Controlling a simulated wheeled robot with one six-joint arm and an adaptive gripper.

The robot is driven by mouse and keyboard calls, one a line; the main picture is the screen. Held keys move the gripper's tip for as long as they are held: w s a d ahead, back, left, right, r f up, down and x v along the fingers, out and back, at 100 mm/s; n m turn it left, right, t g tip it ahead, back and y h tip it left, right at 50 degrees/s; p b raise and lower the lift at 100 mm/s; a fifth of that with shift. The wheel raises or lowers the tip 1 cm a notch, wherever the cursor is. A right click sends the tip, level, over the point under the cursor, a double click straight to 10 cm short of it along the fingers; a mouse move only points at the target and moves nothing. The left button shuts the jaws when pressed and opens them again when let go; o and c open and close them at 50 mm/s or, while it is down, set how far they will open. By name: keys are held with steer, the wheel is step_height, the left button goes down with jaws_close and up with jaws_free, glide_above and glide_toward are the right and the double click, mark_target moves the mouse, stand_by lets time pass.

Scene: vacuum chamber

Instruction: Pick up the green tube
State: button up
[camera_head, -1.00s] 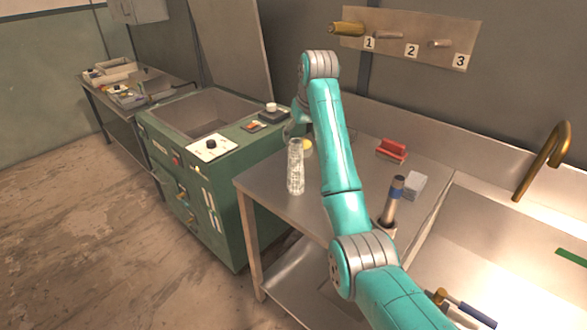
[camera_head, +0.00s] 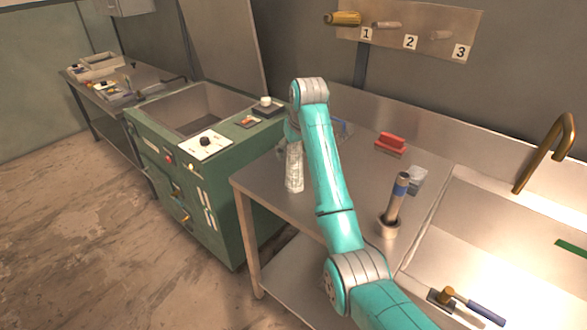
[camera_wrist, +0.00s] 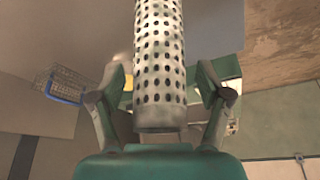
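A pale grey perforated cylinder (camera_head: 294,172) stands upright on the steel table, below and beside the end of my arm. In the wrist view the perforated cylinder (camera_wrist: 160,60) lies between the two fingers of my gripper (camera_wrist: 161,78), with a gap on each side. The fingers are apart and hold nothing that I can see. In the head view my gripper is mostly hidden by my wrist. No clearly green tube shows; a flat green piece (camera_head: 573,248) is at the far right in the sink, cut by the picture edge.
A blue-topped cylinder (camera_head: 397,195) stands in a round holder on the table (camera_head: 265,180). A red block (camera_head: 391,142) and a clear block (camera_head: 417,178) are nearby. A blue-edged wire basket (camera_wrist: 66,86) shows in the wrist view. A green cabinet (camera_head: 185,190) adjoins on the left.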

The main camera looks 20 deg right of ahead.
steer(key=c, duration=1.3)
steer(key=shift+o, duration=0.2)
